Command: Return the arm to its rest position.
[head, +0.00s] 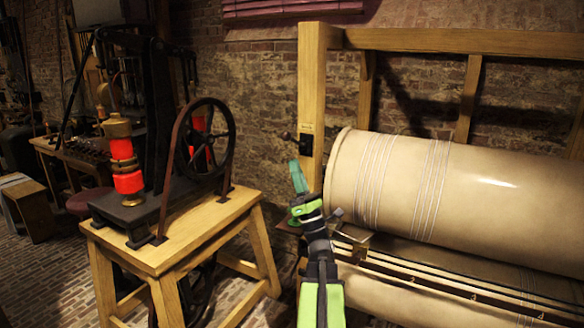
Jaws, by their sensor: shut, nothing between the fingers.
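My gripper (298,178) is at the middle of the head view, at the end of my green and black arm, which reaches up from the bottom edge. Its teal fingers are together and hold nothing. It appears in front of a wooden post, just left of a large cream drum. I cannot tell whether it touches either one. No battery jar can be made out clearly.
The large drum (470,195) lies in a wooden frame (312,90) on the right. A wooden stand (175,240) on the left carries a machine with a spoked wheel (205,140) and red coils (124,165). Brick floor (50,275) shows at lower left.

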